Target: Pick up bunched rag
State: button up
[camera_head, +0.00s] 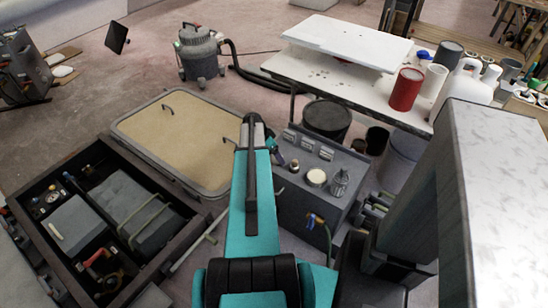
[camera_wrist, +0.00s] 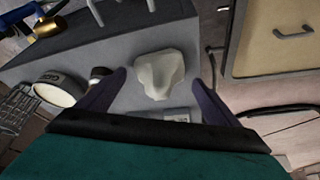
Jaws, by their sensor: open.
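The bunched rag (camera_wrist: 158,75) is a pale, crumpled lump on top of a grey box (camera_wrist: 135,35) in the wrist view. My gripper (camera_wrist: 161,78) is open, with one dark purple finger to each side of the rag. A gap shows between the rag and each finger, and nothing is held. I cannot tell how far the fingertips are above the box top. In the head view my gripper (camera_head: 273,145) is partly hidden by my arm at the left end of the grey box (camera_head: 318,212). I cannot make out the rag there.
A pale round-topped item (camera_wrist: 58,90) and a small dark knob (camera_wrist: 99,74) stand near the left finger. A brass valve (camera_wrist: 45,27) is on the box's edge. A tan panel (camera_head: 180,140) lies left of the box, and a white-topped table (camera_head: 345,42) stands behind.

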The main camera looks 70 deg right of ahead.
dwell(0.4)
jog(key=c, duration=1.1)
jog(key=shift+r, duration=0.2)
jog(key=shift+c, duration=1)
jog(key=shift+r, duration=0.45)
jog(key=shift+s+a+r+b, duration=0.1)
jog(key=shift+a+r+b, duration=0.1)
jog(key=shift+r, duration=0.4)
jog(key=shift+a+r+b, duration=0.15)
jog(key=shift+a+r, duration=0.05)
jog(key=shift+r, duration=0.35)
jog(key=s+a+r+b, duration=0.1)
jog(key=s+a, duration=0.1)
jog(key=a, duration=1.3)
jog(key=shift+s+r, duration=0.2)
jog(key=shift+s, duration=0.05)
